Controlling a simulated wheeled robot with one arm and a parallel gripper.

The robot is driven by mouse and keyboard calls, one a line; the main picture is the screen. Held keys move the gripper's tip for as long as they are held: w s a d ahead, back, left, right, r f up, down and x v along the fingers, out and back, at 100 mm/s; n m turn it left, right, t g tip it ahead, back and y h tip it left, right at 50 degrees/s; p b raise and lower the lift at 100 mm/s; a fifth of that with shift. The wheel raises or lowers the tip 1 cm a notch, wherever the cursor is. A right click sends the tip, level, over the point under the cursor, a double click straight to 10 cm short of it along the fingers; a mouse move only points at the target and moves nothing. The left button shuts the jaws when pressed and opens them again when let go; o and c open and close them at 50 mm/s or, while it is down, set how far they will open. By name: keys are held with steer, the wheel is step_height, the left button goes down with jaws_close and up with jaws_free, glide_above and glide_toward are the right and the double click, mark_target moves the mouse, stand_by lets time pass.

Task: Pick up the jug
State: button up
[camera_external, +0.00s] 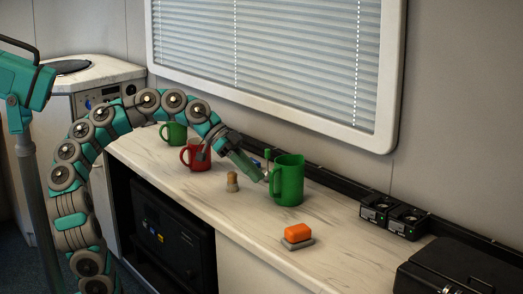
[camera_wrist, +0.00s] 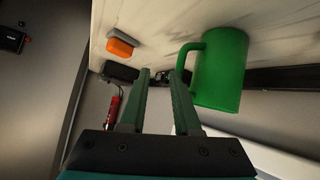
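The large green jug (camera_external: 289,182) stands upright on the counter, its handle on the side facing my gripper. My gripper (camera_external: 267,166) reaches in from the left, close to the jug's handle side. In the wrist view the jug (camera_wrist: 222,70) is at the right. My gripper (camera_wrist: 161,72) has its two fingers apart with nothing between them. The right fingertip overlaps the handle's left edge in the picture; I cannot tell whether it touches.
On the marble-look counter (camera_external: 237,222) are a green mug (camera_external: 174,133), a red mug (camera_external: 196,156), a small wooden piece (camera_external: 232,182) and an orange block (camera_external: 297,233) on a grey base. Black devices (camera_external: 392,217) and a black case (camera_external: 460,270) lie at right. The wall is behind.

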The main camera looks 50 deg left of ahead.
mark_target(284, 183)
steer(key=shift+w+d+f+m+g+y+p, duration=0.1)
steer(key=shift+w+d+f+m+y+p, duration=0.25)
steer(key=shift+w+d+f, duration=0.55)
steer(key=shift+w+d+f+m+g+y+p, duration=0.1)
steer(key=shift+w+d+f+m+y, duration=0.1)
steer(key=shift+w+d+f+m, duration=0.75)
steer(key=shift+w+d+f+m+g+y+p, duration=0.1)
steer(key=shift+w+d+f+y+p, duration=0.15)
steer(key=shift+w+d+f, duration=0.65)
steer(key=shift+s+a+f, duration=0.3)
steer(key=shift+a, duration=0.05)
jaws_close()
